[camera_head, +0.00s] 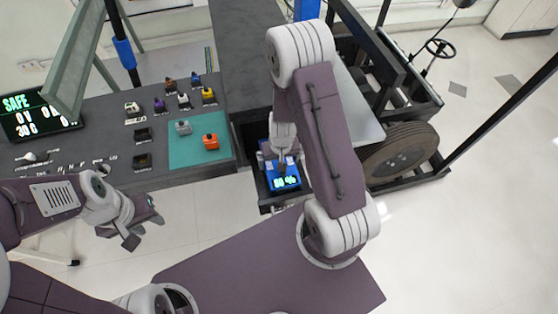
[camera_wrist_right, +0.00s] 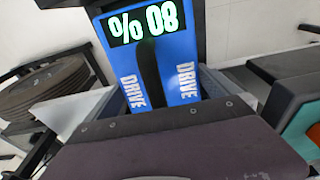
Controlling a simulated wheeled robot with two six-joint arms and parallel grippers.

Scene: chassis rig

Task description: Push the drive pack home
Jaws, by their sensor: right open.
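The drive pack (camera_head: 285,183) is a blue block with a lit display and sits in a dark open bay (camera_head: 264,203) at the chassis rig. In the right wrist view the drive pack (camera_wrist_right: 160,68) fills the upper middle, with "DRIVE" on both sides of a dark central strip and a display of 80 %. My right gripper (camera_head: 284,160) is open, close at the pack; its fingers are partly hidden, and I cannot tell whether they touch it. My left gripper (camera_head: 142,222) is open and empty over the floor, left of the bay.
A bench at left holds a teal mat (camera_head: 190,151) with a grey and an orange block, several small coloured parts, and a screen (camera_head: 35,118) reading SAFE. A wheel (camera_head: 402,152) and dark frame stand right of the bay.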

